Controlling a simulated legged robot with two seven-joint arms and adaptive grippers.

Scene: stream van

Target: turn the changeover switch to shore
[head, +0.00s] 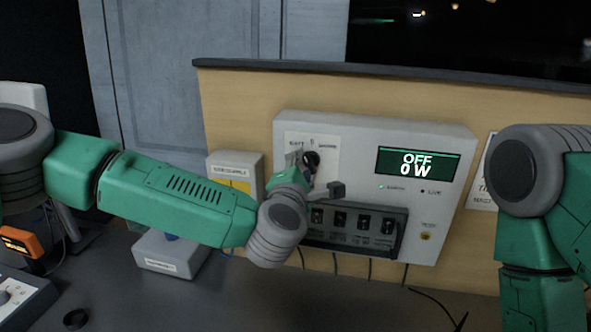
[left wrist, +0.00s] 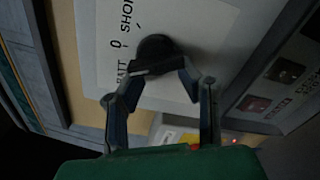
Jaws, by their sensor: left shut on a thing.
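The changeover switch is a black round knob (head: 312,159) on a white label plate (head: 325,150) at the upper left of the grey power panel (head: 360,125). In the left wrist view the knob (left wrist: 154,46) shows beside the printed words BATT, 0 and SHORE. My left gripper (head: 300,163) is at the knob and shut on it; in the left wrist view its two fingers (left wrist: 158,70) close in around the knob's grip. The fingers hide part of the knob, so I cannot tell its pointing. The panel display (head: 417,164) reads OFF and 0 W. My right gripper is out of view.
Below the knob is a row of black breakers (head: 352,222). A small box with a yellow label (head: 236,170) is left of the panel, and a grey box (head: 168,257) stands on the dark worktop (head: 260,300). Cables hang under the panel. An orange device (head: 20,241) is far left.

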